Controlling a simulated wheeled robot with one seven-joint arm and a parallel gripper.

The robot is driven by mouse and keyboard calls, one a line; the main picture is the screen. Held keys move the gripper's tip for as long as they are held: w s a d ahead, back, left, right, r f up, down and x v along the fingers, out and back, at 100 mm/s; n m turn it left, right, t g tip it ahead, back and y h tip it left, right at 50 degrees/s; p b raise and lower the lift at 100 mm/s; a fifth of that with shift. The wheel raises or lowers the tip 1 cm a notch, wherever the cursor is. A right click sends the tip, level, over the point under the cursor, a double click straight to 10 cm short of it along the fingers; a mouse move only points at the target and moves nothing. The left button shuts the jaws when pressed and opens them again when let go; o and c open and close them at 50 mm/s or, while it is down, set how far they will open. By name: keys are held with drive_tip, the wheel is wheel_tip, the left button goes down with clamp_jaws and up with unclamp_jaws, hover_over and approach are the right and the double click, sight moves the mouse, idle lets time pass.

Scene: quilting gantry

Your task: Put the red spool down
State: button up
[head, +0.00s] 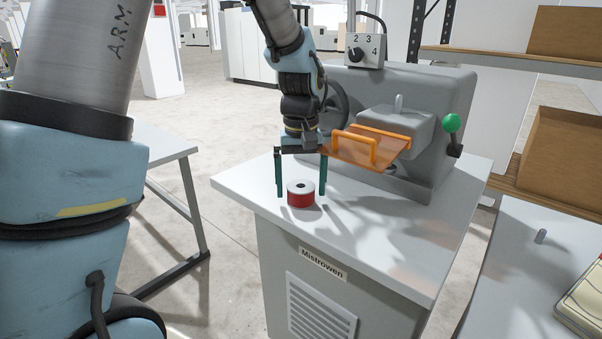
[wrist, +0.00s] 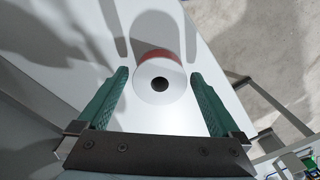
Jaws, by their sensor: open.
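The red spool (head: 300,194) stands upright on the grey-white top of the machine cabinet (head: 390,250), near its front left part. It has a white top with a dark centre hole. My gripper (head: 301,190) is open around it, pointing down, with one green finger on each side. In the wrist view the spool (wrist: 160,80) lies between and slightly beyond the fingertips of my gripper (wrist: 160,78). Gaps show between the spool and both fingers.
A dial box (head: 365,52) sits on top. Side tables stand left (head: 160,145) and right (head: 520,260). The cabinet's front right top is clear.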

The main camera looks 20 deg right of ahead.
wheel_tip(320, 180, up, 12)
drive_tip(key=b, duration=0.1)
drive_tip(key=shift+b, duration=0.3)
drive_tip(key=s+a+f, duration=0.1)
drive_tip(key=a+f, duration=0.3)
drive_tip(key=a, duration=0.5)
drive_tip(key=s+a+f+n+t, duration=0.1)
drive_tip(key=a+f, duration=0.4)
drive_tip(key=a, duration=0.5)
drive_tip(key=s+a+f+n, duration=0.1)
drive_tip(key=a+f, duration=0.4)
drive_tip(key=a, duration=0.4)
drive_tip(key=shift+a+f+t, duration=0.15)
drive_tip(key=shift+f+t, duration=0.05)
drive_tip(key=shift+t, duration=0.1)
drive_tip(key=shift+w, duration=0.1)
